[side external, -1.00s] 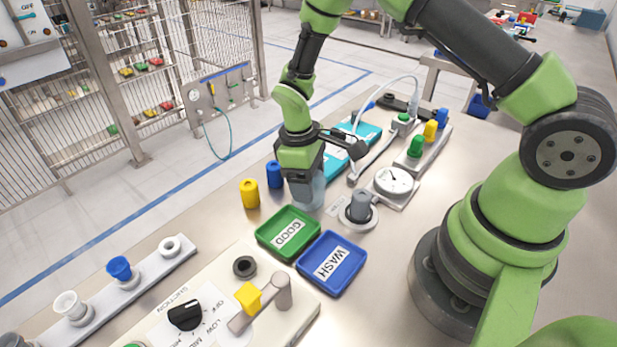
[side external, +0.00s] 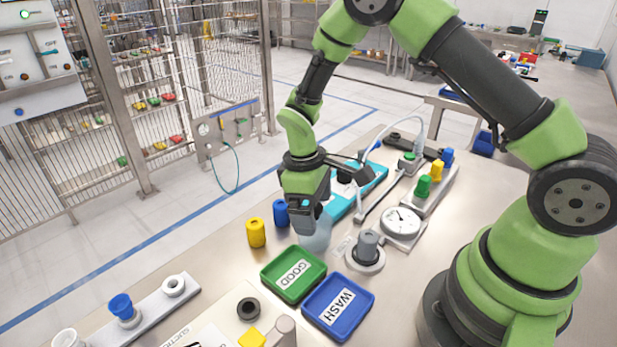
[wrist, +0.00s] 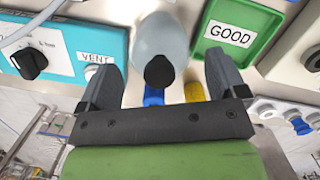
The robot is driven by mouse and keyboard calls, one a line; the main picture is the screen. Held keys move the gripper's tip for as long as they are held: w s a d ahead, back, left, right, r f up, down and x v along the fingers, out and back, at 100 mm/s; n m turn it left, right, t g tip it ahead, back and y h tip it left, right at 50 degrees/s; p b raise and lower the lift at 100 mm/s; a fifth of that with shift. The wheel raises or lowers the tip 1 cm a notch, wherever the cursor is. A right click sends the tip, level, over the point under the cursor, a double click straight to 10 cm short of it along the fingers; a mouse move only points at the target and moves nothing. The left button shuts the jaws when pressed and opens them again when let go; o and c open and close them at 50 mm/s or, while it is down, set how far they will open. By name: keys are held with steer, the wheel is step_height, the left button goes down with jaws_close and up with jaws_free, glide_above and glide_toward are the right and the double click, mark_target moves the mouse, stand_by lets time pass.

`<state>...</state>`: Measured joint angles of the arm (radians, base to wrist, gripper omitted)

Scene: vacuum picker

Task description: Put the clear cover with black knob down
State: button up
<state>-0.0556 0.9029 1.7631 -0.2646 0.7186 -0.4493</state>
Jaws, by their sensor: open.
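The clear cover (side external: 315,236) is a pale, see-through dome standing on the bench just behind the green GOOD tray. It also shows in the wrist view (wrist: 160,35), with its black knob (wrist: 159,72) toward my gripper. My gripper (side external: 310,214) is right above the cover, pointing down. In the wrist view my gripper (wrist: 163,60) is open, with one finger on each side of the knob and a visible gap on both sides. The knob is hidden in the side view.
A yellow cylinder (side external: 256,233) and a blue one (side external: 281,213) stand close left of the cover. The green tray (side external: 318,268) and blue WASH tray (side external: 366,305) lie in front. A grey knobbed fitting (side external: 367,250), a gauge (side external: 402,223) and a teal VENT panel (side external: 340,207) are nearby.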

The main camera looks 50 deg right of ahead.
steer(key=s+r+m+t+y, duration=0.1)
steer(key=s+r+m+t, duration=0.15)
steer(key=r, duration=0.85)
steer(key=s+r+m+t, duration=0.2)
steer(key=s+r, duration=0.1)
steer(key=r, duration=0.8)
steer(key=s+a+r+m+t+y, duration=0.1)
steer(key=s+r+m+t, duration=0.2)
steer(key=s, duration=0.8)
steer(key=shift+a+r+m+t+y, duration=0.2)
steer(key=shift+a+m+t+y, duration=0.2)
steer(key=shift+t, duration=0.25)
